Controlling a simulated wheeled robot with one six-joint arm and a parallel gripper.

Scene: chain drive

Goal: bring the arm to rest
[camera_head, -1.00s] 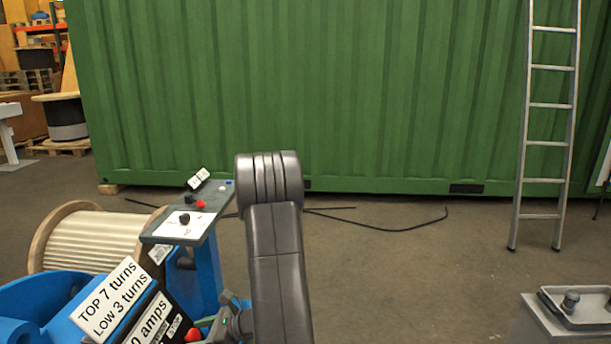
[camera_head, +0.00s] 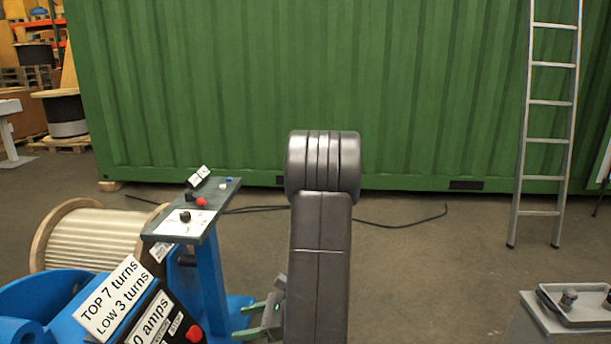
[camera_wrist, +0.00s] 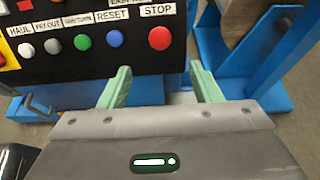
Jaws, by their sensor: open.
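My arm stands upright in the middle of the head view, its elbow high against the green container. My gripper (camera_head: 262,318) shows low beside the arm, with two pale green fingers pointing left toward the blue machine (camera_head: 210,290). In the wrist view my gripper (camera_wrist: 160,88) has its two fingers spread apart with nothing between them. Beyond the fingertips is a black control panel (camera_wrist: 90,62) with a red STOP button (camera_wrist: 159,38) and blue, green, white and grey buttons. The fingers appear apart from the buttons.
A grey stand top (camera_head: 200,215) with small knobs rises left of my arm. A wooden drum (camera_head: 95,240) is behind it. A ladder (camera_head: 545,130) leans on the green container (camera_head: 420,90). A grey tray (camera_head: 580,308) is at lower right.

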